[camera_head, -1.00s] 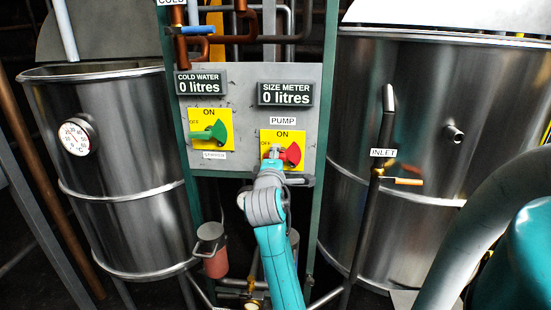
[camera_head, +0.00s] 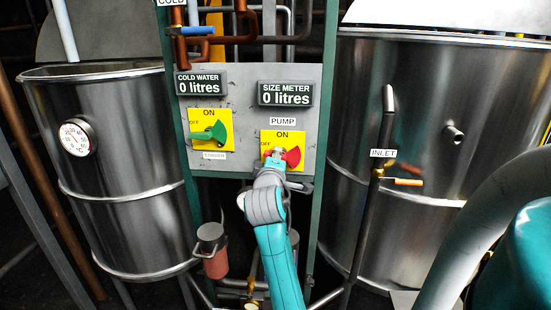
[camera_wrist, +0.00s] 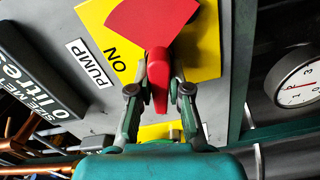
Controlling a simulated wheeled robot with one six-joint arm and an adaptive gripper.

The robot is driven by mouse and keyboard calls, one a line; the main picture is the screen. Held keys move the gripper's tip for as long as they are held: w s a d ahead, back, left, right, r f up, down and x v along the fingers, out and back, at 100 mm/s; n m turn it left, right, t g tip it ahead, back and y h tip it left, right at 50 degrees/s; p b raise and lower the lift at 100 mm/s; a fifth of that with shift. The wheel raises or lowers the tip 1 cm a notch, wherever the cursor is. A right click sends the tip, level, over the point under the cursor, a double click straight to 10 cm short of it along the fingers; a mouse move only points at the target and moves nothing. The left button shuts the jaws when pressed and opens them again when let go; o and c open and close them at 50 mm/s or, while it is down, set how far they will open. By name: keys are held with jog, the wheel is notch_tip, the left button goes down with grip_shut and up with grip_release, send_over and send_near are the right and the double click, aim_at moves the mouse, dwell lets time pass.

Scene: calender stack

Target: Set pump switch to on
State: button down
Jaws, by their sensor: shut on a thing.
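The pump switch is a red lever with a wide fan-shaped end on a yellow plate (camera_head: 295,137) marked ON at top and OFF at left. In the wrist view the red switch (camera_wrist: 158,65) has its narrow handle between my fingers, its fan end away from the OFF side. My gripper (camera_wrist: 158,92) is shut on that handle. In the head view my gripper (camera_head: 274,155) covers the left part of the switch, and the red fan end (camera_head: 293,157) shows at right. The PUMP label (camera_head: 283,121) is above it.
A green switch (camera_head: 210,133) on another yellow plate is to the left, handle toward OFF. Two meters above read 0 litres. Steel tanks (camera_head: 120,215) (camera_head: 430,100) flank the panel. An inlet pipe (camera_head: 387,130) stands right of my arm.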

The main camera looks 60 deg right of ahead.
jog(key=m, duration=0.3)
jog(key=shift+s+r+m, duration=0.1)
jog(key=shift+r+m, duration=0.1)
jog(key=shift+m, duration=0.2)
jog(key=m, duration=0.3)
jog(key=shift+s+d+r+m, duration=0.1)
jog(key=shift+s+r+m, duration=0.1)
jog(key=shift+m, duration=0.1)
jog(key=m, duration=0.3)
jog(key=shift+s+d+r+m, duration=0.1)
jog(key=shift+s+m, duration=0.05)
jog(key=shift+m, duration=0.15)
jog(key=shift+s+d+m, duration=0.1)
jog(key=shift+s+m, duration=0.05)
jog(key=shift+m, duration=0.8)
jog(key=shift+s+m, duration=0.1)
jog(key=shift+m, duration=0.85)
jog(key=c, duration=1.1)
grip_release()
